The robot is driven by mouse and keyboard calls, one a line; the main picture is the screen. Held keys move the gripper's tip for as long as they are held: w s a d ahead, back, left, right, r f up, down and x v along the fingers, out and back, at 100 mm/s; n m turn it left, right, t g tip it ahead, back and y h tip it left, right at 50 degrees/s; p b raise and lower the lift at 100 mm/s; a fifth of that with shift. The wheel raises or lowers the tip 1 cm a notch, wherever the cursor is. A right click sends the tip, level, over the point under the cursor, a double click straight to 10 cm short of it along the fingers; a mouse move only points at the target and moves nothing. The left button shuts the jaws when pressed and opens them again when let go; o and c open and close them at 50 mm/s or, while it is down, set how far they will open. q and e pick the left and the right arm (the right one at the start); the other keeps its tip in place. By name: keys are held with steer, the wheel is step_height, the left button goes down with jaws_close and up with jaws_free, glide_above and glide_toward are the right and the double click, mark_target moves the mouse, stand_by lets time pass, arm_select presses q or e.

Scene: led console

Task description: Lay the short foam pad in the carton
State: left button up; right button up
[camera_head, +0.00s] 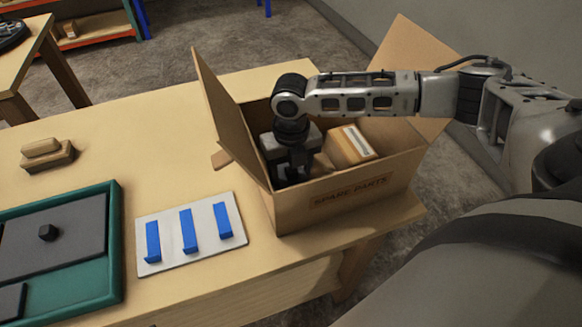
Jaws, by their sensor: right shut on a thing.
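The carton (300,218), marked "SPARE PARTS", stands open on the wooden table with its flaps up. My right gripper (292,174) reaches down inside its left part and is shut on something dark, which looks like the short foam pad. The carton wall and the gripper hide most of the held thing, so I cannot tell whether it touches the bottom. A tan box (349,146) with a pale label sits in the right part of the carton. My left gripper is not in view.
A green tray (117,245) at the left holds a dark slab (75,235) with a knob and another dark piece (10,303). A white plate (170,228) with blue strips lies between tray and carton. Wooden blocks (48,155) lie behind the tray.

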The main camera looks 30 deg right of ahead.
steer(key=o, duration=1)
steer(key=shift+f, duration=0.15)
steer(key=shift+o, duration=0.2)
step_height(320, 180, up, 12)
steer(key=shift+r, duration=0.2)
